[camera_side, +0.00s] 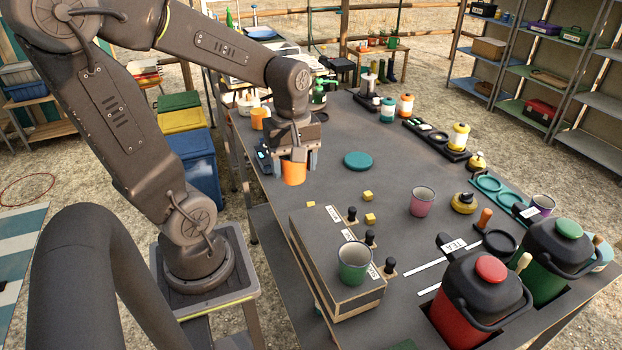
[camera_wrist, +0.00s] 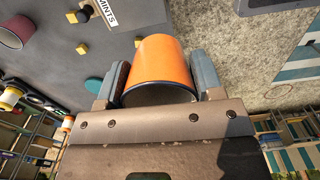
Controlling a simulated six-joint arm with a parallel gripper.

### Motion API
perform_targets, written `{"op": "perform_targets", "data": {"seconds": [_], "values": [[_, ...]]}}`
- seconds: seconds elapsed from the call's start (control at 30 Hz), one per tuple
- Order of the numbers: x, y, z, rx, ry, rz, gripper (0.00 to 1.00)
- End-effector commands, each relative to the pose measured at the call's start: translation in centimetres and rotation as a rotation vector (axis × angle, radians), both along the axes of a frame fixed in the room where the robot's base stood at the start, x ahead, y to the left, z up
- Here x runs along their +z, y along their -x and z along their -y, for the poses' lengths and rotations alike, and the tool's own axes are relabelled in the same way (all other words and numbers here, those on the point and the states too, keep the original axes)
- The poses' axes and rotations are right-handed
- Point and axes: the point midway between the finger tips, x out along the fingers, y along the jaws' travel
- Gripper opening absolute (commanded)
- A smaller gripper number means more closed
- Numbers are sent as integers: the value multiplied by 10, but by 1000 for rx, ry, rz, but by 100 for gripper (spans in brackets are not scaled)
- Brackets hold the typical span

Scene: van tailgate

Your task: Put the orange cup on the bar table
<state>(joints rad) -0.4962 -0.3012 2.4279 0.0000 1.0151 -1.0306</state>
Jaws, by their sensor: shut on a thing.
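My gripper (camera_side: 295,166) is shut on an orange cup (camera_side: 294,176), with one finger on each side of it. In the wrist view the cup (camera_wrist: 162,60) sits between the two blue-grey fingers, its open rim towards the palm. The cup is at the left edge of the long dark grey table (camera_side: 330,128). In the wrist view the table edge passes behind it, with gravel beyond. I cannot tell how high it is above the table. Another orange cup-like thing (camera_side: 259,118) stands farther back on the table's left side.
A box with labelled compartments (camera_side: 322,240) carries a green cup (camera_side: 354,264). A pink cup (camera_side: 422,201), several small yellow cubes (camera_side: 368,196) and a teal disc (camera_side: 357,160) are on the table. Red (camera_side: 478,300) and green (camera_side: 556,255) jugs stand at the front right. Mid-table has free room.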

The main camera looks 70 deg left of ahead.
Motion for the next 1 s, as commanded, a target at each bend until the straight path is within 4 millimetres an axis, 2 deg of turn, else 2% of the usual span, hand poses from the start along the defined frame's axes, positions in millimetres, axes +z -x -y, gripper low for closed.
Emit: {"op": "perform_targets", "data": {"seconds": [0.17,0.27,0.4,0.53,0.7,0.8,0.9,1.0], "values": [[4,-10,-24,-18,1,-1,36],[3,-24,-52,-52,3,-3,36],[-5,-46,-108,-116,5,-4,36],[-19,-57,-166,-182,4,-2,36],[-44,-57,-236,-261,2,-1,36],[-58,-52,-267,-299,3,0,36],[-68,-47,-288,-326,0,1,36],[-74,-45,-300,-343,-1,1,36]]}}
